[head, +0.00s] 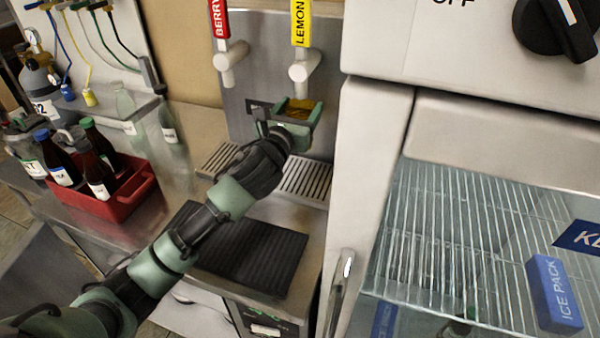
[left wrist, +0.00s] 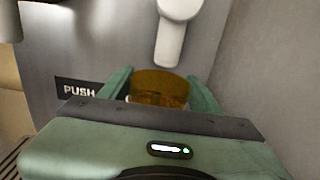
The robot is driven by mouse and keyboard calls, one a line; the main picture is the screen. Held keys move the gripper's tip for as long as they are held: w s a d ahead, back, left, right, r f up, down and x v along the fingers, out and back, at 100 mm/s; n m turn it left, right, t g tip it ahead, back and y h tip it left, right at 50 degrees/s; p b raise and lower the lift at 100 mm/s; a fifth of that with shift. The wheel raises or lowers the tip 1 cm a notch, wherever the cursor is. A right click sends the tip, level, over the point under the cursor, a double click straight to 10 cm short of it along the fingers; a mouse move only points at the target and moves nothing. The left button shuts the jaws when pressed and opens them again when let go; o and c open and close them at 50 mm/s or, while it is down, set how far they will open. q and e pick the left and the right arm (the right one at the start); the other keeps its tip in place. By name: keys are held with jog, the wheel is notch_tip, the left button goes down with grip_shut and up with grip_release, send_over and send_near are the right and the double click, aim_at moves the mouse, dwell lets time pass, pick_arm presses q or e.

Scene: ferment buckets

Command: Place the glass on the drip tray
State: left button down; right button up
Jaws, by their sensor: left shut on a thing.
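The amber glass (head: 299,104) is between the fingers of my left gripper (head: 290,116), which is shut on it. The glass is held in front of the steel dispenser, below the white LEMON tap (head: 304,68). In the left wrist view the amber glass (left wrist: 160,86) shows its rim and upper part between the green fingers, just below the tap spout (left wrist: 172,40). The gripper body hides its lower part. The slotted drip tray (head: 304,184) lies below my gripper, and its left part is partly covered by my arm. My right gripper is not in view.
The BERRY tap (head: 230,60) is left of the LEMON tap. A white fridge with a glass door (head: 470,230) stands close on the right. A black ribbed mat (head: 255,262) lies in front of the tray. A red crate of bottles (head: 115,205) is at left.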

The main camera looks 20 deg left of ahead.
pick_arm(q)
jog(key=f, duration=0.5)
jog(key=shift+w+d, duration=0.15)
jog(key=shift+w, duration=0.05)
jog(key=shift+f, duration=0.65)
notch_tip(320, 180, down, 3)
jog(key=shift+f+b, duration=0.15)
jog(key=shift+b, duration=0.2)
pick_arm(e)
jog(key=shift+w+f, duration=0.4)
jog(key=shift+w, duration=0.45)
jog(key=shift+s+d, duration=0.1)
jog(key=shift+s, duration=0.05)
pick_arm(q)
jog(key=shift+c, duration=1.6)
grip_release()
jog(key=shift+f, duration=0.1)
